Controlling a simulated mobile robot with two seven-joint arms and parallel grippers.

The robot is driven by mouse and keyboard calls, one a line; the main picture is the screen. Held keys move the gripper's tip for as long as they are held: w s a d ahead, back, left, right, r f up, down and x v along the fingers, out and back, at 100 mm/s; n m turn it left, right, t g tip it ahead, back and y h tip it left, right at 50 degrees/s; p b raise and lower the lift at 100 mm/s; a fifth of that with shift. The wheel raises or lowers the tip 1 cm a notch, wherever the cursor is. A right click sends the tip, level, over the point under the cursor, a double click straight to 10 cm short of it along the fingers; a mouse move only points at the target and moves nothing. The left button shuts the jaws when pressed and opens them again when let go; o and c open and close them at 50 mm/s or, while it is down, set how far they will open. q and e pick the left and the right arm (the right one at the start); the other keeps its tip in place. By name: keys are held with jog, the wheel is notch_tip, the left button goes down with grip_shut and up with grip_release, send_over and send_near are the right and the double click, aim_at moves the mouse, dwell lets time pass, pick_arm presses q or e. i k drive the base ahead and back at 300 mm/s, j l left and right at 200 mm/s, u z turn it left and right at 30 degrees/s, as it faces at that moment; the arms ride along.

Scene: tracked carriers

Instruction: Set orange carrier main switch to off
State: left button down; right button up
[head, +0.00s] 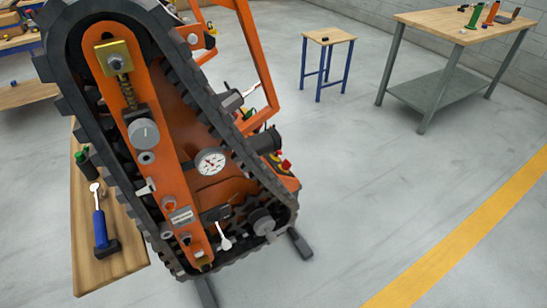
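The orange carrier (190,225) stands close in front, left of centre, with a black rubber track running around its side. A round grey part (143,132), a dial gauge (210,162) and a small white-ended lever (225,243) show on its near side. Small red and yellow controls (283,163) show at its right rear, partly behind the track. I cannot tell which of these parts is the main switch or how it is set. Neither of my grippers is in view.
A wooden bench (85,255) at the left holds a blue-handled tool (100,228) and a green-capped bottle (83,160). A stool (328,40) and a workbench (470,28) stand behind. Floor on the right is clear, with a yellow line (465,240).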

aim_at(286, 164)
jog(key=i+l, duration=0.25)
jog(key=i+l+u, duration=0.1)
jog(key=i+l, duration=0.2)
jog(key=l, duration=0.2)
jog(key=i+l, duration=0.25)
jog(key=l, duration=0.15)
jog(key=i+l+u, duration=0.1)
jog(key=i+l, duration=0.15)
jog(key=l, duration=0.15)
jog(key=i+l, duration=0.25)
jog(key=l, duration=0.15)
jog(key=i+l+u, duration=0.1)
jog(key=i+l, duration=0.15)
jog(key=l, duration=0.15)
jog(key=i+l, duration=0.25)
jog(key=l, duration=0.2)
jog(key=i+l+u, duration=0.1)
jog(key=l, duration=0.3)
jog(key=i, duration=0.1)
